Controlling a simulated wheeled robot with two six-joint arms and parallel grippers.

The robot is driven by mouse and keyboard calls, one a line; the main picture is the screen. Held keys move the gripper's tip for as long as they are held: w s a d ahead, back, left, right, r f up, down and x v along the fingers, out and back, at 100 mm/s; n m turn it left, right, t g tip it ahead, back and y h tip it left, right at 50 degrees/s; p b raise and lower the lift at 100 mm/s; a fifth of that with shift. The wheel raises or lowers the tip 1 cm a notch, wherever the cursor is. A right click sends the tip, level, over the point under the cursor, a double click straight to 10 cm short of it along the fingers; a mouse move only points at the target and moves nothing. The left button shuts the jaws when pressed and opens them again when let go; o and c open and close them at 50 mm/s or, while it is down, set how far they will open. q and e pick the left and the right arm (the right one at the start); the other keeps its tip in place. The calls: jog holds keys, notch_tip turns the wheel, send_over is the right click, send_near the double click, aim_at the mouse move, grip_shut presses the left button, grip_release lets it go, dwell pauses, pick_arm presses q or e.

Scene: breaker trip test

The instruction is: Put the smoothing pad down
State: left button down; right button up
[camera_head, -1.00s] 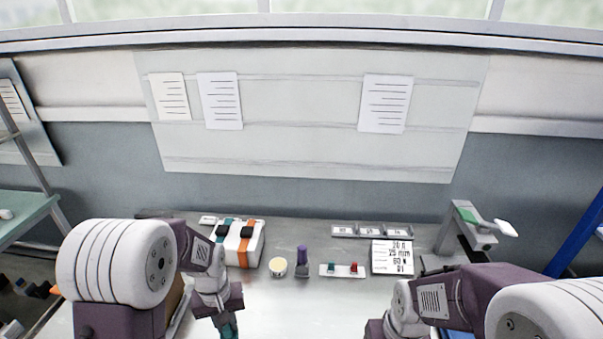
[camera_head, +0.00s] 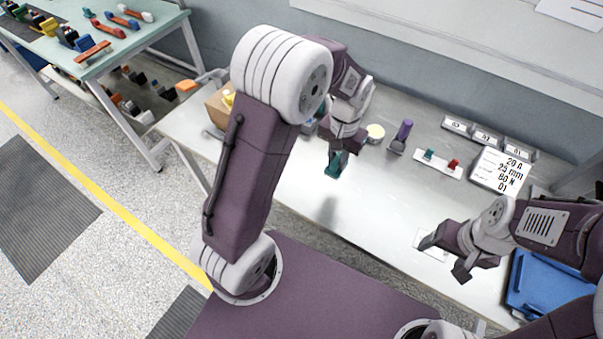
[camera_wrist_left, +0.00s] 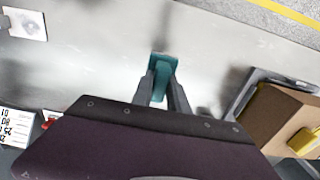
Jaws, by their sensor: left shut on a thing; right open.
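The smoothing pad appears to be the teal block (camera_head: 336,166) in my left gripper (camera_head: 338,152). It also shows in the left wrist view (camera_wrist_left: 163,68), pinched between the two dark fingers. It is over the grey worktable (camera_head: 300,190), with a soft shadow on the tabletop below. The gap under it is hard to judge.
A round cream-topped pot (camera_head: 375,132), a purple-handled tool (camera_head: 402,134), a white strip with teal and red pieces (camera_head: 438,163) and a printed card (camera_head: 500,169) stand behind. A cardboard box (camera_head: 217,108) is left, a blue tray (camera_head: 548,283) right. The middle tabletop is clear.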

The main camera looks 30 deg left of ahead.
pick_arm(q)
jog(key=a+f, duration=0.2)
jog(key=a, duration=0.2)
jog(key=a+f, duration=0.2)
jog(key=a, duration=0.1)
jog(key=a+f, duration=0.3)
jog(key=a, duration=0.1)
jog(key=shift+s+a, duration=0.1)
jog(key=shift+a, duration=0.25)
jog(key=shift+f, duration=1.95)
jog(key=shift+f, duration=0.1)
jog(key=c, duration=1.3)
grip_release()
notch_tip(320, 180, up, 12)
jog(key=s+d+n+t, duration=0.1)
jog(key=s+d, duration=0.6)
jog(key=s, duration=0.5)
jog(key=shift+s+d+p, duration=0.3)
jog(key=shift+s+p, duration=0.05)
jog(key=shift+p, duration=0.05)
